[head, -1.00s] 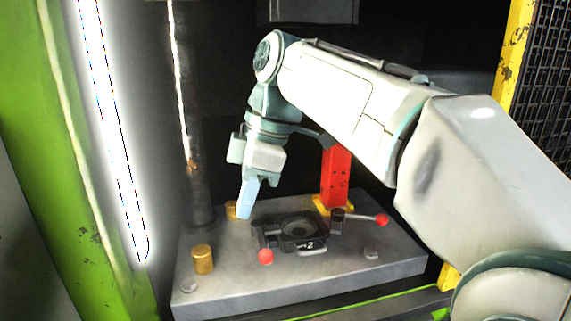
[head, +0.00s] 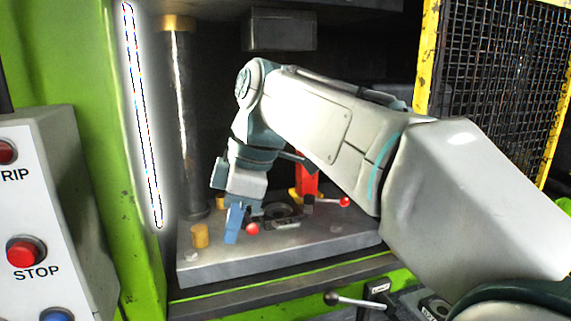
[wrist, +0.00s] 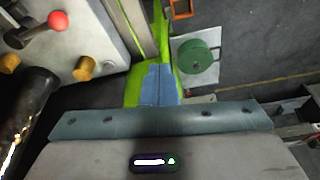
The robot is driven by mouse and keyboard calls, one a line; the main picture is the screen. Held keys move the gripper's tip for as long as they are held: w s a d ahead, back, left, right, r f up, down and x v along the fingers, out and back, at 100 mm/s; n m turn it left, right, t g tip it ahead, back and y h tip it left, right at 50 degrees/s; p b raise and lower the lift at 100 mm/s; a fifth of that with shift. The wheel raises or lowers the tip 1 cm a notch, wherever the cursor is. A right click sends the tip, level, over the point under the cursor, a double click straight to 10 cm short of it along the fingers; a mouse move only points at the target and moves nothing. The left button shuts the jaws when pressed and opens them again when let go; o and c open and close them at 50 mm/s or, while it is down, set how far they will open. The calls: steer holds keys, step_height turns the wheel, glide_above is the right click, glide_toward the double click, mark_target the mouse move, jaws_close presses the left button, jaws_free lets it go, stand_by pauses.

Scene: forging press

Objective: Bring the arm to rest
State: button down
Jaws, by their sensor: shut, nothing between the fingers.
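My gripper (head: 236,224) hangs down from my bent arm in front of the press bed in the head view. Its blue fingers are together with nothing between them. In the wrist view my gripper (wrist: 160,84) also shows its blue fingers side by side, over the green press edge. The grey press bed (head: 215,264) carries a dark die fixture (head: 285,222) with red-knobbed handles. My gripper covers part of the bed's left side, and I cannot tell whether the fingers touch anything there.
A control panel (head: 60,215) with a red STOP button stands at the left. A dark column (head: 182,120) rises behind the bed, and a red post (head: 307,180) stands at the back. A mesh guard (head: 490,85) is at the right. A black-knobbed lever (head: 350,300) is low in front.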

steer(key=s+d+f+m+t+h, duration=0.1)
steer(key=s+d+f+m, duration=0.3)
steer(key=d+f+m, duration=0.5)
steer(key=s+d+f+m+t+h, duration=0.2)
steer(key=s+d+f+m, duration=0.2)
steer(key=d+f+m, duration=0.6)
steer(key=d+f, duration=0.3)
steer(key=shift+s+d+t, duration=0.3)
steer(key=shift+s+d, duration=0.1)
